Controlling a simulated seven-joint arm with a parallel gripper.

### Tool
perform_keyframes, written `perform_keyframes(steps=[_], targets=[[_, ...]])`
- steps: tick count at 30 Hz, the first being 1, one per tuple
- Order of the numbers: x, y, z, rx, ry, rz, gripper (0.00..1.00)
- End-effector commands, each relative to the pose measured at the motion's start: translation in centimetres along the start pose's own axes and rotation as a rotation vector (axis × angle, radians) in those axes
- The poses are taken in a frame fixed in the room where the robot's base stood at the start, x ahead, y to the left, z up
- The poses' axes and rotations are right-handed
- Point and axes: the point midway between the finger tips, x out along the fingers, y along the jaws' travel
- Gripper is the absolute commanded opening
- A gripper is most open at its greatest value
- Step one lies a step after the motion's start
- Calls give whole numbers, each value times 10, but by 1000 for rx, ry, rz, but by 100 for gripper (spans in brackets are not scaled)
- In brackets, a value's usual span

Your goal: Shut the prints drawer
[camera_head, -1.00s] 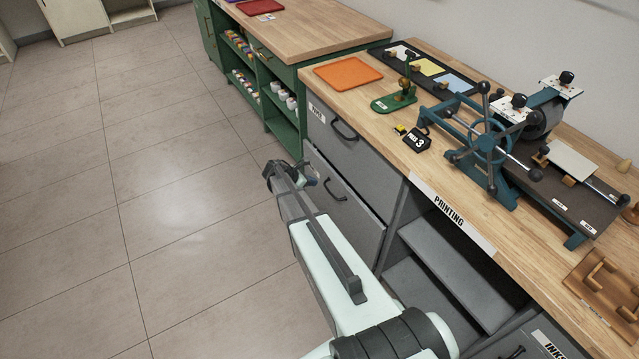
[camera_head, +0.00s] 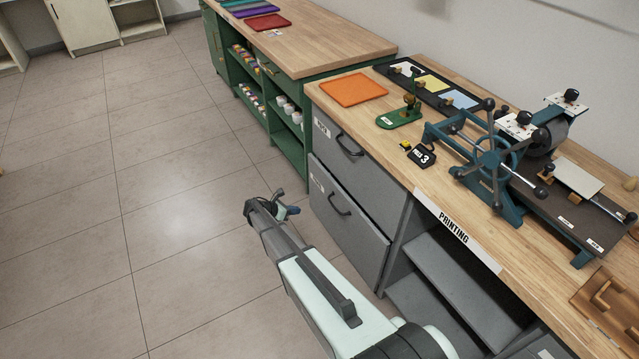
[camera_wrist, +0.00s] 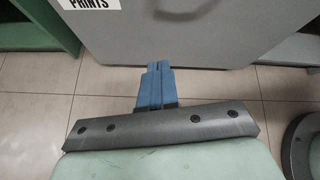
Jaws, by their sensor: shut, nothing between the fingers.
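The prints drawer (camera_head: 345,218) appears to be the lower of two grey drawers under the bench. Its dark handle (camera_head: 339,204) and small label show in the head view. It looks nearly flush with the upper drawer; I cannot tell whether a small gap is left. In the wrist view a grey front (camera_wrist: 190,35) with the PRINTS label (camera_wrist: 92,4) fills the upper part. My gripper (camera_head: 290,207) is left of the drawer front in the head view, over the floor. Its blue fingers (camera_wrist: 156,68) are shut and empty, pointing toward the front. Contact is not clear.
The upper grey drawer (camera_head: 362,160) sits above, with its own handle. Right of the drawers are open shelves (camera_head: 460,280). A green cabinet (camera_head: 290,150) stands to the left. The bench top holds a press (camera_head: 500,165) and an orange tray (camera_head: 353,90). The tiled floor is clear.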

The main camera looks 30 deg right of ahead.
Motion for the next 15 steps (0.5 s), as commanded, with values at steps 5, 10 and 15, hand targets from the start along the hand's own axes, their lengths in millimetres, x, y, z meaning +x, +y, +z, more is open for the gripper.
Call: perform_keyframes(steps=[5,10,15], targets=[[30,53,-6,-24,-224,-45,0],[27,75,26,55,-452,-66,0],[14,67,47,161,-577,-72,0]])
